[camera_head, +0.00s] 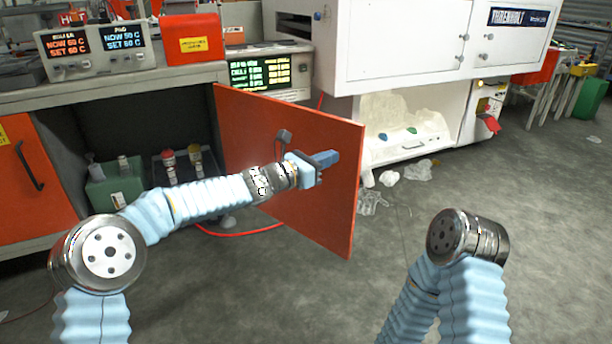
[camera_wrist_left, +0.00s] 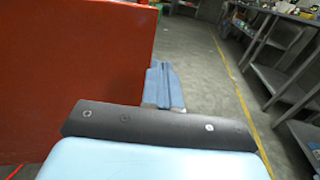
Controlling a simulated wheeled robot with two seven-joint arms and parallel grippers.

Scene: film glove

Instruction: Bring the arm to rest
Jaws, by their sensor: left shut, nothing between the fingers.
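My left arm reaches in from the left in the head view, sleeved in light blue. My left gripper (camera_head: 326,158) is shut and empty, in front of the open orange cabinet door (camera_head: 262,140). In the left wrist view its blue fingers (camera_wrist_left: 164,86) are together, just right of the door's edge (camera_wrist_left: 75,75). I cannot tell whether the gripper touches the door. My right arm (camera_head: 465,240) shows at the lower right, but its gripper is out of view.
The open cabinet (camera_head: 75,130) holds a green box (camera_head: 113,188) and several bottles. Controllers (camera_head: 97,48) stand on the bench above. A white machine (camera_head: 405,45) stands behind, with crumpled clear film (camera_head: 372,200) on the floor below. The grey floor (camera_head: 560,230) at the right is clear.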

